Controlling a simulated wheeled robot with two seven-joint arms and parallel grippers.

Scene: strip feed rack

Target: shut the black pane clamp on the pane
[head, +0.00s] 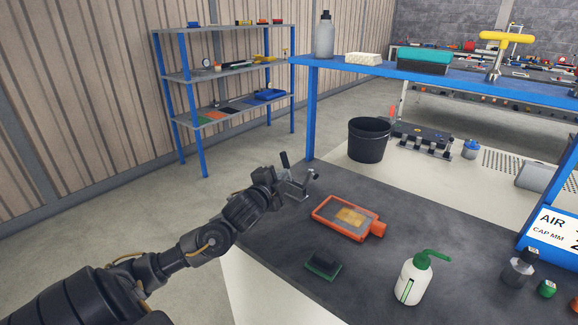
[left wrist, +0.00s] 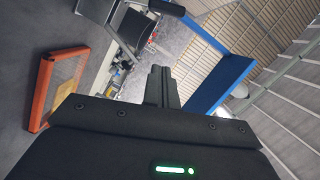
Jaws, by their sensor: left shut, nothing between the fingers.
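The pane clamp (head: 299,186) stands at the table's left edge, a grey metal bracket with a black handle (head: 284,160) sticking up and a little tilted. In the left wrist view the grey clamp (left wrist: 128,30) is at the top, with its black handle (left wrist: 167,6) beside it. My left gripper (head: 274,183) is shut and empty, close to the clamp on its left side. Its closed fingers (left wrist: 160,88) show in the wrist view below the handle. I cannot tell whether they touch it. The orange-framed pane (head: 345,217) lies flat on the table. My right gripper is not in view.
A dark green block (head: 323,265) and a white bottle with a green spout (head: 412,281) stand on the dark table (head: 300,228). A blue shelf post (head: 312,112) rises behind the clamp. A black bin (head: 369,142) is beyond the table.

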